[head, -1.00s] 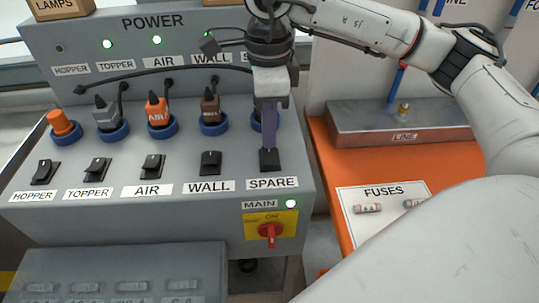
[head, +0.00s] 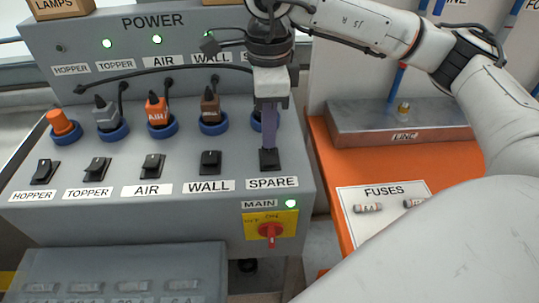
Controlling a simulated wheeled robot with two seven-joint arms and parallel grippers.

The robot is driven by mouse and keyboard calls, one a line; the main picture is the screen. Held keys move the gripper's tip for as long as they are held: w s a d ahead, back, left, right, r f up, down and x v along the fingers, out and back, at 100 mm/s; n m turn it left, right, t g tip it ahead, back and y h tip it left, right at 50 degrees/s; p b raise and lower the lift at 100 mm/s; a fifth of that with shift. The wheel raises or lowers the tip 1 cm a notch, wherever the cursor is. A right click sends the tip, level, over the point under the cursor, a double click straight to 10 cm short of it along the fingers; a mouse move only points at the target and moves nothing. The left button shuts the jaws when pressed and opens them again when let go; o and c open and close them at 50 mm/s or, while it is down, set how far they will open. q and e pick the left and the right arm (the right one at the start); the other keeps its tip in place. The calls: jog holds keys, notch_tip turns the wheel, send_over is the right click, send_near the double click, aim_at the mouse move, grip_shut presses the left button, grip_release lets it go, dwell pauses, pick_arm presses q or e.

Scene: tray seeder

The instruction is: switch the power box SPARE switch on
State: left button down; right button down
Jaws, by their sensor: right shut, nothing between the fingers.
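The grey power box (head: 130,220) fills the left and middle of the head view. Its black SPARE switch (head: 269,159) is the rightmost in the row, above the SPARE label (head: 272,183). My right gripper (head: 269,148) is shut and empty, pointing down, its fingertips at the upper part of the SPARE switch. Whether they touch it, and which way the rocker is tipped, I cannot tell. The fingers partly hide the switch and the SPARE socket behind. The SPARE lamp on the back panel is hidden by my right gripper. My left gripper is not in view.
Other switches, including the WALL switch (head: 210,162), stand to the left. Plugs with cables rise behind them. The red MAIN knob (head: 270,230) sits below, with a green lamp (head: 291,203) lit. An orange surface (head: 335,170) with a fuses card (head: 380,208) lies right.

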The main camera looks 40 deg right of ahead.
jog(key=shift+f+b, duration=0.6)
jog(key=shift+f, duration=0.2)
jog(key=shift+r+p, duration=2.4)
jog(key=shift+r, duration=1.15)
